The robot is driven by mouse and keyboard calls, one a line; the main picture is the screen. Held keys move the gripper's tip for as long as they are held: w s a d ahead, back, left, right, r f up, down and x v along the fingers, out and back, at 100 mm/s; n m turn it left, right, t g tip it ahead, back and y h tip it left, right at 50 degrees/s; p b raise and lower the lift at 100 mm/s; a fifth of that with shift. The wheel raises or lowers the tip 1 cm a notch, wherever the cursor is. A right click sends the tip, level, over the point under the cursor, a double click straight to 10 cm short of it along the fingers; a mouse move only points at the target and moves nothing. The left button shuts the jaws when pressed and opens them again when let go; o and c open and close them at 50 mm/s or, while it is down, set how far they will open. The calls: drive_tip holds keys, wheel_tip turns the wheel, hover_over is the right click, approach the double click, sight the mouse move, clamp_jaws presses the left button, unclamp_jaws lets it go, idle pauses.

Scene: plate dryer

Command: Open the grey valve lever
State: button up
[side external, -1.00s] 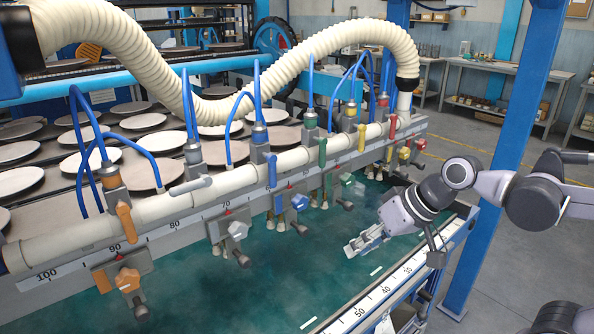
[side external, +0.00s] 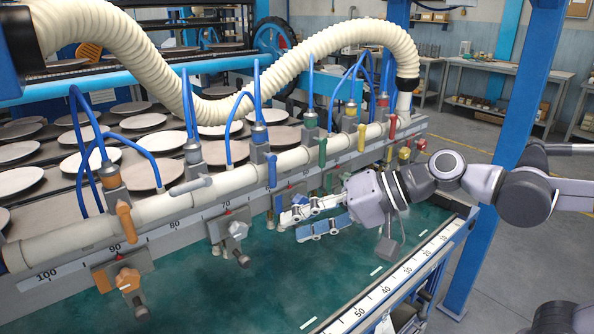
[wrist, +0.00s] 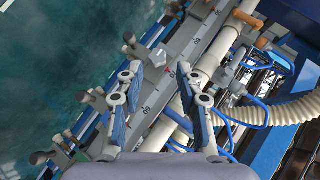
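The grey valve lever (side external: 190,186) sits on the long cream pipe (side external: 75,235) in the side external view, below a grey fitting with blue hoses. It lies roughly along the pipe, its free end to the left. A grey piece that looks like this lever shows right of my right finger in the wrist view (wrist: 226,76). My gripper (side external: 292,226) is to the right of and lower than the lever, in front of the rail and apart from the lever. Its two fingers are spread with nothing between them, also in the wrist view (wrist: 157,78).
An orange lever (side external: 125,222) hangs to the left; blue (side external: 272,170), green (side external: 322,152), yellow (side external: 361,137) and red (side external: 392,127) levers follow to the right. A grey knob (side external: 237,230) juts out below the rail, left of my gripper. The teal surface (side external: 240,295) in front is largely clear.

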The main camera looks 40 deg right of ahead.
sight(190, 188)
drive_tip(key=w+a+r+m+t+y, duration=0.2)
drive_tip(key=a+r+m+y, duration=0.3)
drive_tip(key=r, duration=0.4)
drive_tip(key=shift+h, duration=0.7)
drive_tip(key=shift+x, duration=5.75)
clamp_jaws()
